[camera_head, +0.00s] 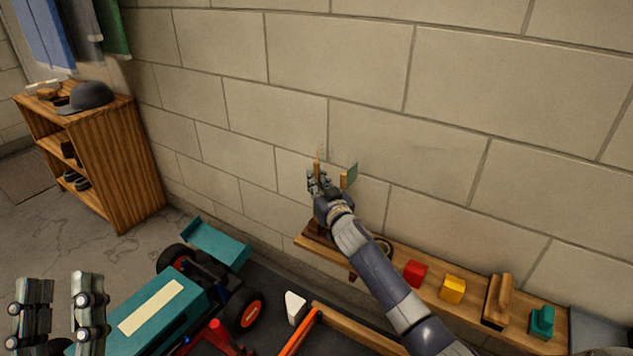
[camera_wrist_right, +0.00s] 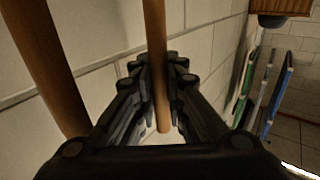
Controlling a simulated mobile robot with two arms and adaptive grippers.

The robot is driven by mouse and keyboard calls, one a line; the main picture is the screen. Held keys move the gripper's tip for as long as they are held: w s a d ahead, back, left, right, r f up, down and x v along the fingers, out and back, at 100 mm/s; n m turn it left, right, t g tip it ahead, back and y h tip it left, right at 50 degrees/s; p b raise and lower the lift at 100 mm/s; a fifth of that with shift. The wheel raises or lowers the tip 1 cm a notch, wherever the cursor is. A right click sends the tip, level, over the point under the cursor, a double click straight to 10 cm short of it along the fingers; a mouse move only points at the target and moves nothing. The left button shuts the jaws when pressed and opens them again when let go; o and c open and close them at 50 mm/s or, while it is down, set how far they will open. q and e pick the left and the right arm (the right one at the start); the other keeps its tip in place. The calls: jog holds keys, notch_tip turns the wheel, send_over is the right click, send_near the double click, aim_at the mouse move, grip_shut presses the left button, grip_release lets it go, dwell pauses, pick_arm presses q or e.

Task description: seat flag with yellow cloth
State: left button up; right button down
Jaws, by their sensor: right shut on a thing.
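My right gripper (camera_head: 319,184) is by the wall above the left end of the wooden shelf. It is shut on an upright wooden pole (camera_head: 317,165), which also shows between the fingers in the right wrist view (camera_wrist_right: 155,65). I see no yellow cloth in either view, so I cannot tell the held pole's flag. A flag with green cloth (camera_head: 351,172) stands just right of the gripper. A second wooden pole (camera_wrist_right: 45,65) is at the left of the wrist view, apart from the fingers. My left gripper (camera_head: 60,305) is open and empty at the lower left.
The wooden shelf (camera_head: 455,312) bears a red block (camera_head: 415,273), a yellow block (camera_head: 452,289), a wooden-handled tool (camera_head: 497,300) and a teal piece (camera_head: 542,321). A teal racecar (camera_head: 190,290) stands below left. A wooden cabinet (camera_head: 110,170) stands at the far left.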

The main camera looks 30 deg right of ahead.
aim_at(316, 162)
pick_arm(q)
jog(key=shift+s+r+t+h, duration=0.4)
jog(key=shift+s+r+t, duration=0.3)
jog(key=shift+r, duration=0.25)
pick_arm(e)
jog(key=shift+f, duration=0.35)
jog(key=c, duration=1.6)
grip_release()
pick_arm(q)
jog(key=shift+s+r, duration=0.1)
jog(key=shift+s, duration=0.05)
pick_arm(e)
jog(key=shift+o, duration=0.2)
pick_arm(q)
jog(key=shift+y, duration=0.3)
pick_arm(e)
notch_tip(316, 162, up, 10)
